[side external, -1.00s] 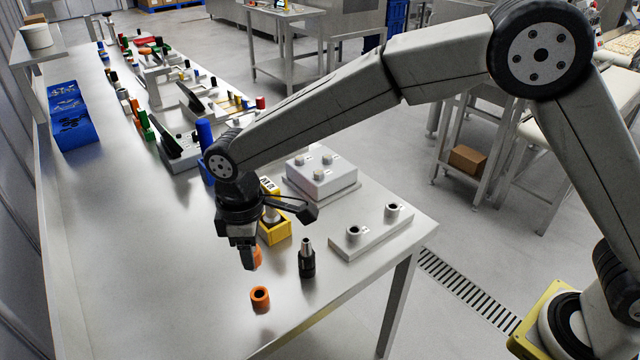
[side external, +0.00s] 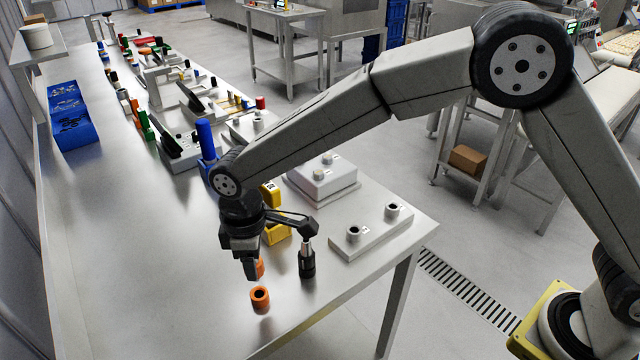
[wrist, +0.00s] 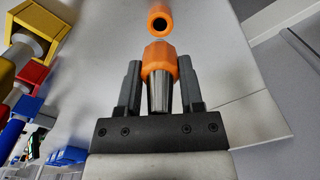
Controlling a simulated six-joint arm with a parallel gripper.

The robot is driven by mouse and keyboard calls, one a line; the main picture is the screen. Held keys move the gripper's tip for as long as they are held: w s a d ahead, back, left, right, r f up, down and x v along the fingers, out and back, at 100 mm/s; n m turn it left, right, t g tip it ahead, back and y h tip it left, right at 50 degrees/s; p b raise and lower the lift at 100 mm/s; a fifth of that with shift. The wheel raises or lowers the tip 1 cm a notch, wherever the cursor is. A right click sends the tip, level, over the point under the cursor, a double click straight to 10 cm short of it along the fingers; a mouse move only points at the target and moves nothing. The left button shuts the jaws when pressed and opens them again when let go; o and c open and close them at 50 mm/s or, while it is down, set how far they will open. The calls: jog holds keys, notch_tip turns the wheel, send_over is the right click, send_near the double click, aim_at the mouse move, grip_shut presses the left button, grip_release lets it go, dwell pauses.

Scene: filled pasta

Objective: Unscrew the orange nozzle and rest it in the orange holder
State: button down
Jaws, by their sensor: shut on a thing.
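The orange nozzle (wrist: 160,65) has an orange collar and a metal cone. My gripper (wrist: 160,82) is shut on it in the wrist view, with one finger on each side. In the side view the nozzle (side external: 261,267) shows as a bit of orange beside my gripper (side external: 253,270), above the table. The orange holder (side external: 260,297) is a short upright ring with a dark hole, standing on the table. It lies just past the nozzle in the wrist view (wrist: 158,17). A gap shows between them there.
A black piece with a metal tip (side external: 307,264) stands right of the holder. A yellow holder (side external: 277,233) stands behind my gripper, and a grey block with two pegs (side external: 372,235) lies to the right. The table (side external: 150,290) is bare left of the orange holder.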

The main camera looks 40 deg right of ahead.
jog(key=shift+f, duration=1.5)
jog(key=shift+s+f, duration=0.1)
jog(key=shift+f, duration=1.6)
dwell(1.8)
jog(key=shift+c, duration=0.7)
grip_release()
jog(key=shift+o, duration=0.7)
jog(key=shift+r, duration=0.1)
jog(key=shift+r, duration=0.15)
jog(key=shift+r, duration=3.4)
